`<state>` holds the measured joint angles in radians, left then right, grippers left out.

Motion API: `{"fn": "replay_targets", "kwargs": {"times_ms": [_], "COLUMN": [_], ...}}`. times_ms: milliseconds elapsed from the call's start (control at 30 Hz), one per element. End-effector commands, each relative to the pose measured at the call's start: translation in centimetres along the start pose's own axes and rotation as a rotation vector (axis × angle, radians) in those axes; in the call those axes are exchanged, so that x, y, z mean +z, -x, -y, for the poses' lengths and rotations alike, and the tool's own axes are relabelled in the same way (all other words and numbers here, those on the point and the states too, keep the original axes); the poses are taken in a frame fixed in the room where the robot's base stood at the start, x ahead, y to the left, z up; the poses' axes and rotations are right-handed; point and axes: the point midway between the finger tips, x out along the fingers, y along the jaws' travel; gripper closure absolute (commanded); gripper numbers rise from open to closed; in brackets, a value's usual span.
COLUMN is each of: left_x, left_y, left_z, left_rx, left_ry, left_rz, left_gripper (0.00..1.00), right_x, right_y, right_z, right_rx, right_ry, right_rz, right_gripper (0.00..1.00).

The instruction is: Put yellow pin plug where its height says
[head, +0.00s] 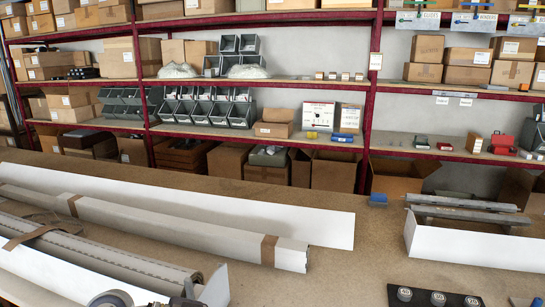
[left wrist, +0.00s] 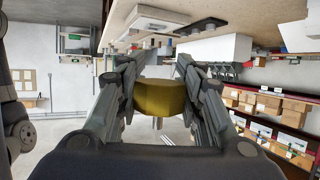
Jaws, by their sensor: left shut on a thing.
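The yellow pin plug (left wrist: 160,97) is a short, dark-yellow round body with thin grey pins pointing down in the left wrist view. My left gripper (left wrist: 157,85) is shut on it, with one finger on each side. The plug is in the air, apart from the table. In the head view I cannot make out the plug or the left fingertips. My right gripper is in neither view. I cannot tell which place matches the plug's height.
A black block (head: 391,297) with several round grey labelled pieces is at the head view's lower right. Long white boxes (head: 340,232) and grey profiles lie across the brown table (head: 370,270). Bare table lies between them. Red-framed shelves (head: 373,60) with cartons and bins stand behind.

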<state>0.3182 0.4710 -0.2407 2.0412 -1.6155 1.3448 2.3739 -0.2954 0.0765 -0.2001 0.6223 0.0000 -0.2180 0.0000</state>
Motion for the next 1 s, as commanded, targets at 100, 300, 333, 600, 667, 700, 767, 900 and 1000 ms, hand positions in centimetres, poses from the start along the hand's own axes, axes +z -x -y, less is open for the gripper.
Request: {"fn": "replay_targets", "kwargs": {"times_ms": [100, 300, 333, 600, 667, 700, 767, 900, 1000], "left_x": [2.2, 5.0, 5.4, 7.1, 7.2, 7.3, 7.3, 7.2, 7.2], "left_y": [2.8, 7.3, 7.9, 12.2, 12.7, 13.0, 13.2, 13.4, 13.4], "left_z": [0.2, 0.2, 0.2, -0.5, -0.6, -0.7, -0.7, -0.7, -0.7], "left_rx": [-0.113, -0.279, -0.300, -0.435, -0.450, -0.457, -0.464, -0.472, -0.470], "left_ry": [0.051, 0.119, 0.129, 0.181, 0.187, 0.190, 0.192, 0.192, 0.193], "left_rz": [0.005, 0.005, 0.006, 0.003, 0.003, 0.002, -0.001, -0.006, -0.005], "left_gripper": [1.00, 1.00, 1.00, 1.00, 1.00, 1.00, 1.00, 1.00, 1.00], "right_x": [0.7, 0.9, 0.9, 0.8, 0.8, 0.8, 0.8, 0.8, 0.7], "right_y": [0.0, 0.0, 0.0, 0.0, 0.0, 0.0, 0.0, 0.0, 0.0], "right_z": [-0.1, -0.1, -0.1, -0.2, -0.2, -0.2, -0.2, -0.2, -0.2], "right_rx": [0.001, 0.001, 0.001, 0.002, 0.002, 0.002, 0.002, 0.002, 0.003], "right_ry": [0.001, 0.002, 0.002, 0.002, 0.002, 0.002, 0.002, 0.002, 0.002], "right_rz": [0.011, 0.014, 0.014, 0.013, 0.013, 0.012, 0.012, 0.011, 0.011], "right_gripper": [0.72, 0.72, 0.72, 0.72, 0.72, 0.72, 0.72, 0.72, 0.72]}}
